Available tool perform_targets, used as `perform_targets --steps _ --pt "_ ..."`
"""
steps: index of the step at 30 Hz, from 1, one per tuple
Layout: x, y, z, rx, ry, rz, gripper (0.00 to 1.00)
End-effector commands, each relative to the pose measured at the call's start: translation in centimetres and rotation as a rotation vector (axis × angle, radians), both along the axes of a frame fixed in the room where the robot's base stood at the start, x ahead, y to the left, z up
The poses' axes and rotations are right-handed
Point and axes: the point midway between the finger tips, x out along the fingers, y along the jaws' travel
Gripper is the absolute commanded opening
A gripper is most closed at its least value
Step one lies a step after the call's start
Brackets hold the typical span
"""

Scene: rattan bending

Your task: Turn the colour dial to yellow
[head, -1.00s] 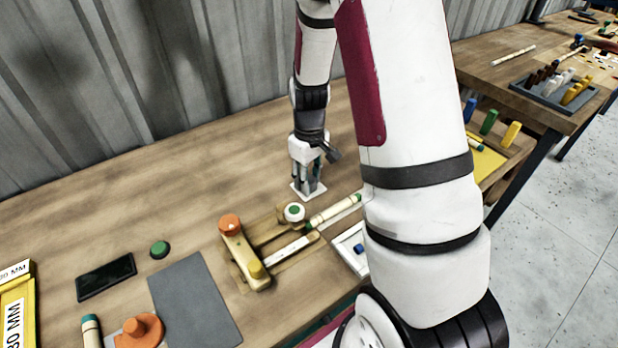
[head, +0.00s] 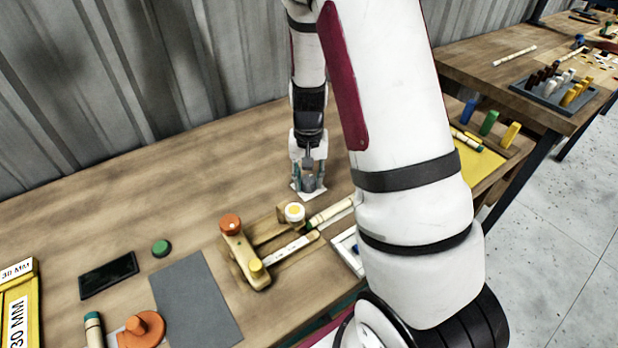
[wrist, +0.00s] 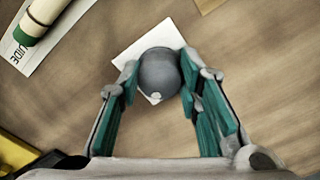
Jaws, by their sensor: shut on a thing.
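The colour dial is a dark grey round knob (wrist: 158,68) on a white square plate (wrist: 138,45), with a small pale dot on its near side in the wrist view. My gripper (wrist: 160,80) points down over it, with one teal-padded finger on each side of the knob. In the head view my gripper (head: 309,184) is low over the white plate (head: 313,196), and the knob is mostly hidden by the fingers.
A wooden jig (head: 244,252) with an orange knob and a yellow knob stands left of the dial. A cane piece (head: 330,212) lies near the dial. A green button (head: 161,247), a dark screen (head: 108,275) and a grey mat (head: 196,300) lie further left. The table behind is clear.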

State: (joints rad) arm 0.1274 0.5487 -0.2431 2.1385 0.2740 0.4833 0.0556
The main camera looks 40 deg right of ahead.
Motion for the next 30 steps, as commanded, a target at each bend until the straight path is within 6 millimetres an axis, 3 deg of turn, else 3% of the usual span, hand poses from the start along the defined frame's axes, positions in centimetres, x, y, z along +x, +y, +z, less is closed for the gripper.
perform_targets --steps 9,26,27,30 --pt "0.06 0.02 0.02 -0.001 -0.001 -0.137 0.04" --pt "0.06 -0.02 0.01 -0.001 -0.001 -0.17 0.04" --pt "0.05 -0.01 0.01 -0.001 -0.001 -0.17 0.34" --pt "0.05 -0.01 0.01 -0.001 -0.001 -0.17 0.52"
